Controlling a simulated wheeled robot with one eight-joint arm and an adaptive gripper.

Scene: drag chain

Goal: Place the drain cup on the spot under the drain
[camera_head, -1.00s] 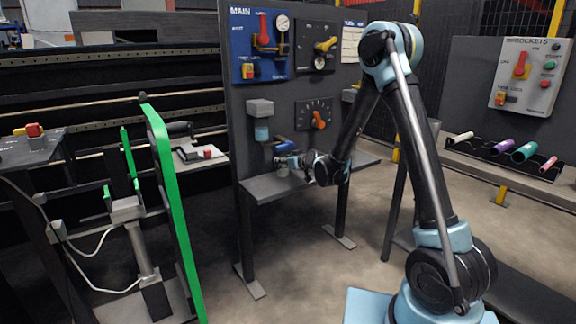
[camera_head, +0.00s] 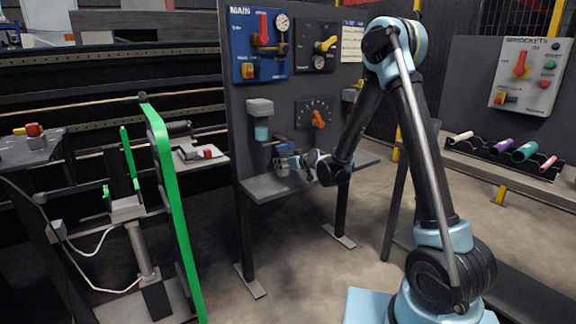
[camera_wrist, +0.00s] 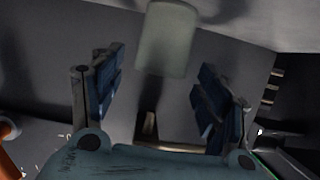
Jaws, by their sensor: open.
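A small pale grey cup (camera_head: 282,169), seemingly the drain cup, stands on the grey shelf below the panel. My gripper (camera_head: 293,162) is just right of the cup. In the wrist view my gripper (camera_wrist: 160,100) is open, with blue pads apart and nothing between them. The marked spot cannot be made out.
The shelf (camera_head: 262,187) is narrow. A green-edged frame (camera_head: 172,205) stands to the left. Open floor lies in front.

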